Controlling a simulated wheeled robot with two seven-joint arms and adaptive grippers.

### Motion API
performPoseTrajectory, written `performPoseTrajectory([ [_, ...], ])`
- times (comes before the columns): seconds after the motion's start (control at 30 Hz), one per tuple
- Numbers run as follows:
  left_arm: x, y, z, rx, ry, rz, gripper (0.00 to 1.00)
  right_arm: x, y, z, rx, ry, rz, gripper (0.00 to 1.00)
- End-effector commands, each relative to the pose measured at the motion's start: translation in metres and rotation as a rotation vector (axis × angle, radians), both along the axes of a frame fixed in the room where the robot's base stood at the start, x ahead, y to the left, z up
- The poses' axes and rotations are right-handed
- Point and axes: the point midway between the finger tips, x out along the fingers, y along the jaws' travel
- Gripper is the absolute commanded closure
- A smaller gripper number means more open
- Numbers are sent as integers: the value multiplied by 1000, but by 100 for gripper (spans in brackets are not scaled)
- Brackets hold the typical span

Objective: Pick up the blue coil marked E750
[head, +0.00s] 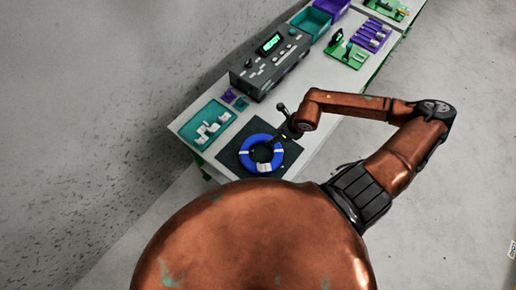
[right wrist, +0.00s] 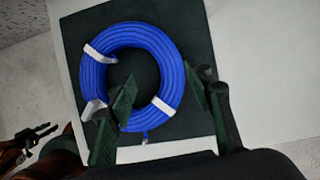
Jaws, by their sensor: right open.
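The blue cable coil (head: 246,160) lies flat on a dark square mat (head: 228,158) at the near end of the bench. White bands wrap it, and a white tag hangs at its edge; no marking is legible. In the right wrist view the coil (right wrist: 95,75) fills the upper middle. My right gripper (head: 281,138) is open at the coil's right side. In its wrist view the fingers (right wrist: 160,95) straddle the coil's right band, one over the central hole and one outside. Contact cannot be told. My left gripper (right wrist: 38,135) seems to show small at lower left, its jaws unclear.
A teal tray (head: 186,134) with white pieces sits just behind the mat. A grey device (head: 268,70) with a green display stands along the back edge. Green and purple racks (head: 358,45) are farther off. The bench right of the mat is clear.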

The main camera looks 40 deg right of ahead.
Motion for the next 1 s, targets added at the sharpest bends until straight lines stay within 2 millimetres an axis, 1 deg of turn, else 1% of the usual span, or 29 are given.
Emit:
performPoseTrajectory([
  [0.03, -1, 0, 0, 0, 2, 0, 67, -1, -9, -3, -29, 6, -1, 53],
  [0.13, -4, 0, 0, 1, 5, 1, 67, 0, -16, -11, -50, 10, -4, 53],
  [0.33, -12, 1, 0, 1, 15, 3, 67, 6, -13, -30, -48, 10, -8, 53],
  [0.63, -9, 1, 4, 1, 11, 3, 67, 20, -4, -68, -46, 8, -6, 53],
  [0.73, -7, 1, 4, 1, 8, 2, 67, 23, -3, -73, -47, 8, -3, 53],
  [0.93, -2, 1, 4, 0, 2, 2, 67, 23, -3, -74, -47, 8, -2, 53],
  [0.97, -2, 1, 4, 0, 2, 2, 67, 23, -3, -74, -47, 8, -2, 54],
  [1.0, -3, 1, 4, 0, 3, 2, 67, 23, -3, -74, -47, 8, -2, 56],
])
